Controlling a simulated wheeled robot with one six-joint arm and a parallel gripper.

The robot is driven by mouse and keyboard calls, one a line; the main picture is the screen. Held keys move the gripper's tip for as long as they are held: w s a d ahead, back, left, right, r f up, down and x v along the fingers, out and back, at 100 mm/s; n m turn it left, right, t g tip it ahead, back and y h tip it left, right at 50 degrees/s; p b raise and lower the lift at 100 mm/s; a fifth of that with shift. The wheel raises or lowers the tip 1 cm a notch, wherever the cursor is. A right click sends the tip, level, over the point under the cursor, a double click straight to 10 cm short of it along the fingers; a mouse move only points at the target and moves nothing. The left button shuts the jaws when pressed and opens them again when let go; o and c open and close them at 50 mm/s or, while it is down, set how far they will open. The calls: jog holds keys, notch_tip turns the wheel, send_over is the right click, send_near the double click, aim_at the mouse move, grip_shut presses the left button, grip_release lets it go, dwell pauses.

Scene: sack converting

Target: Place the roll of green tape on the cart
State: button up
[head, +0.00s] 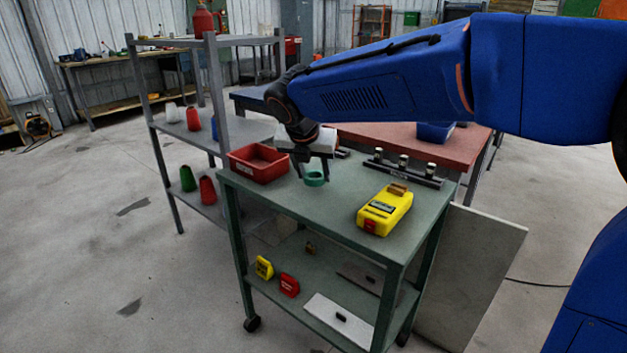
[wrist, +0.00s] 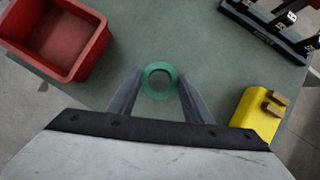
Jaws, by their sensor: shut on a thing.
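The roll of green tape (head: 314,179) is at the top surface of the green cart (head: 268,197), near its middle. My gripper (head: 314,180) points down over the cart top and is shut on the tape roll. In the wrist view, the roll (wrist: 160,81) sits between the two fingertips, its hole facing the camera. The cart top (wrist: 200,40) shows below it. I cannot tell whether the roll touches the cart top or is slightly above it.
On the cart top, a red bin (head: 259,163) stands left of the tape, a yellow device (head: 385,209) right, and a dark rail with knobs (head: 403,168) behind. The lower shelf holds several small items. A grey rack (head: 222,128) stands left. A pale panel (head: 468,270) leans at the cart's right.

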jog(key=shift+f, duration=1.3)
jog(key=o, duration=1)
jog(key=shift+f, duration=0.1)
jog(key=v, duration=1.2)
